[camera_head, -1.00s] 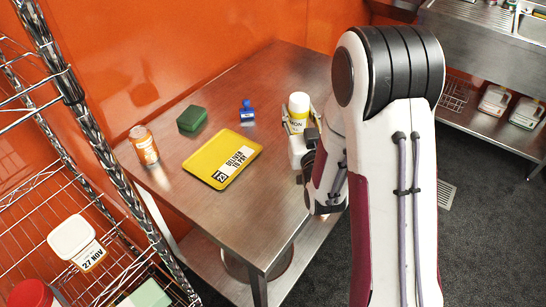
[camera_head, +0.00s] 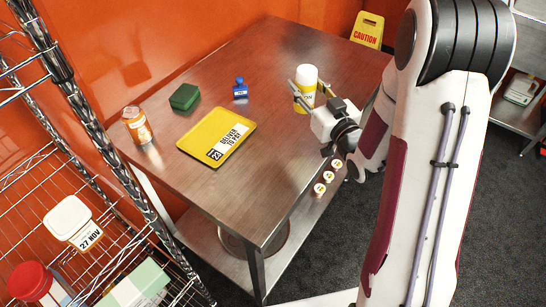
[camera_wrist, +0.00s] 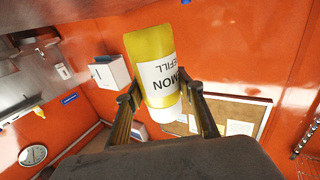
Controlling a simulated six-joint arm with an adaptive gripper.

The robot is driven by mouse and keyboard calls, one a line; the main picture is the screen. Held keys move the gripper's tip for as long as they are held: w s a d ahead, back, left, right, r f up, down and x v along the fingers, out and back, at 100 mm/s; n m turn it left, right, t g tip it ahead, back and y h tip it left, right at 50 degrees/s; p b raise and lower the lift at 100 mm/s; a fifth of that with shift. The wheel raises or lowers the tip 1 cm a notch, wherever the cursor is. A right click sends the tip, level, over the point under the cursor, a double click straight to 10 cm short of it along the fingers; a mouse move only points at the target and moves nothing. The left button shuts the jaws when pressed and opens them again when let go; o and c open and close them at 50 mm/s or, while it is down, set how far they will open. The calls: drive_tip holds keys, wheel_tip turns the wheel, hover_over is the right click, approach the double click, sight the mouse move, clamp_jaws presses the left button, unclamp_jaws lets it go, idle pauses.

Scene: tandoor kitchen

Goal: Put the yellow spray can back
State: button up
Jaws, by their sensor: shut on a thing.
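The yellow spray can (camera_head: 303,97) has a white cap and stands near upright over the right part of the steel table in the head view. My gripper (camera_head: 309,92) is shut on it, with a finger on each side. In the wrist view the yellow can (camera_wrist: 151,50) is tilted between the two fingers (camera_wrist: 166,104). Its white label reads LEMON REFILL, upside down. I cannot tell whether its base touches the table.
The steel table (camera_head: 270,140) holds a yellow tray (camera_head: 200,138), an orange-labelled jar (camera_head: 137,126), a green block (camera_head: 185,97) and a small blue bottle (camera_head: 240,89). A wire rack (camera_head: 25,165) stands left, holding a white tub (camera_head: 70,216). A yellow caution sign (camera_head: 368,28) stands behind.

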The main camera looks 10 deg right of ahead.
drive_tip(key=s+a+n+g+y, duration=0.4)
drive_tip(key=s+a+n+y, duration=0.2)
drive_tip(key=s+a+y, duration=0.1)
drive_tip(key=a+y, duration=0.1)
drive_tip(key=a, duration=0.1)
drive_tip(key=shift+a+f+g, duration=0.25)
drive_tip(key=shift+a+g, duration=0.05)
drive_tip(key=shift+a, duration=0.1)
drive_tip(key=shift+s, duration=0.1)
drive_tip(key=shift+f, duration=2.9)
drive_tip(key=shift+f, duration=1.9)
drive_tip(key=shift+f, duration=0.2)
drive_tip(key=o, duration=1.3)
drive_tip(key=shift+d, duration=0.1)
